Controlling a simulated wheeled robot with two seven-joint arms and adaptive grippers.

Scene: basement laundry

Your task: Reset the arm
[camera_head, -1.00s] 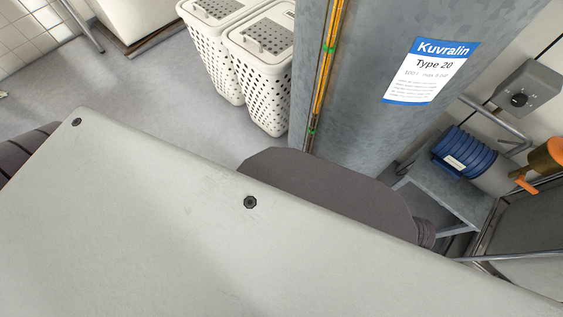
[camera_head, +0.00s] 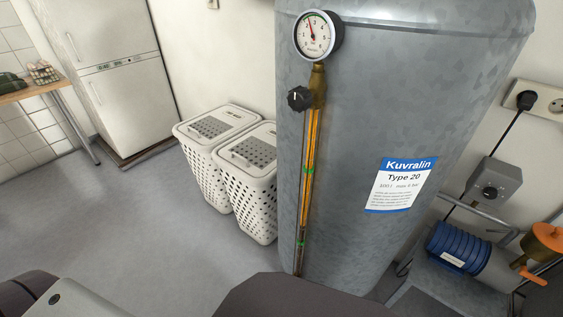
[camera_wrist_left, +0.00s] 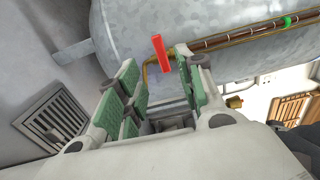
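My left gripper (camera_wrist_left: 160,82) shows in the left wrist view with its green-padded fingers spread apart. Nothing is clasped between them. A red valve lever (camera_wrist_left: 161,53) on a brass pipe shows in the gap between the fingers, by the grey tank (camera_wrist_left: 240,30). I cannot tell how far the lever is from the fingertips. In the head view, dark and light parts of my own arms fill the bottom edge, and neither gripper shows. My right gripper is in no view.
The tall grey tank (camera_head: 365,120), with a pressure gauge (camera_head: 318,36) and black knob (camera_head: 299,98), stands close ahead. Two white baskets (camera_head: 247,170) stand beside it. A blue motor pump (camera_head: 459,248) is at right. Open floor (camera_head: 110,215) lies left. A floor grate (camera_wrist_left: 55,118) shows in the wrist view.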

